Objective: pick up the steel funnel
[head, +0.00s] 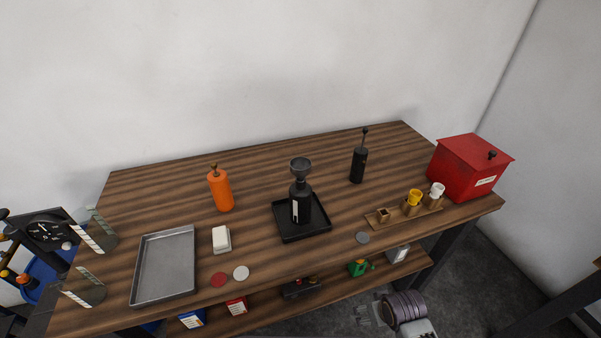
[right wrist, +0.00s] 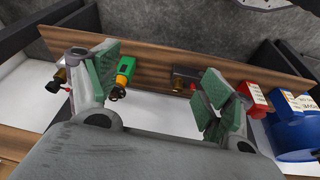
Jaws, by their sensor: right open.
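The steel funnel (head: 301,168) is dark grey and sits mouth up on top of a black bottle (head: 301,205) with a white label. The bottle stands upright in a black square tray (head: 287,238) at the middle of the table. My right gripper (head: 366,313) is low in front of the table, below the tabletop and far from the funnel. In the right wrist view its fingers (right wrist: 160,75) are spread with nothing between them. The funnel does not show in that view.
An orange bottle (head: 221,191) and a black bottle (head: 358,165) flank the funnel. A metal tray (head: 165,298) lies left, and a red box (head: 462,182) stands right. Small cups stand on a wooden rack (head: 378,222). The lower shelf (head: 335,288) holds several items. Table space behind the funnel is clear.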

